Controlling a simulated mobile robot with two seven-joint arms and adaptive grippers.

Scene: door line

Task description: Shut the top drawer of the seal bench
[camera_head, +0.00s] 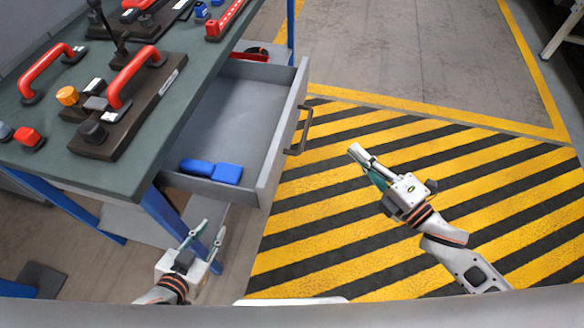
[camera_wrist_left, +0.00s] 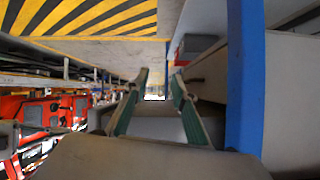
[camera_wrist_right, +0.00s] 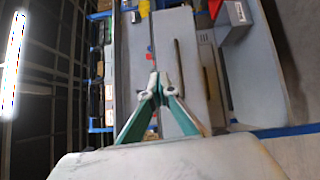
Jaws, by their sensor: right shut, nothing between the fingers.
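The top drawer (camera_head: 272,165) of the seal bench (camera_head: 175,120) stands pulled out to the right in the head view. Its dark bar handle (camera_head: 303,130) is on the front panel. My left gripper (camera_head: 208,227) is open and empty, near a blue bench leg, below the drawer's near end.
The bench top holds red handles (camera_head: 132,75), an orange knob (camera_head: 68,96) and dark mounting blocks. A blue leg (camera_head: 165,213) stands close to my left gripper. The yellow-and-black striped floor (camera_head: 430,160) right of the drawer is clear apart from my right arm.

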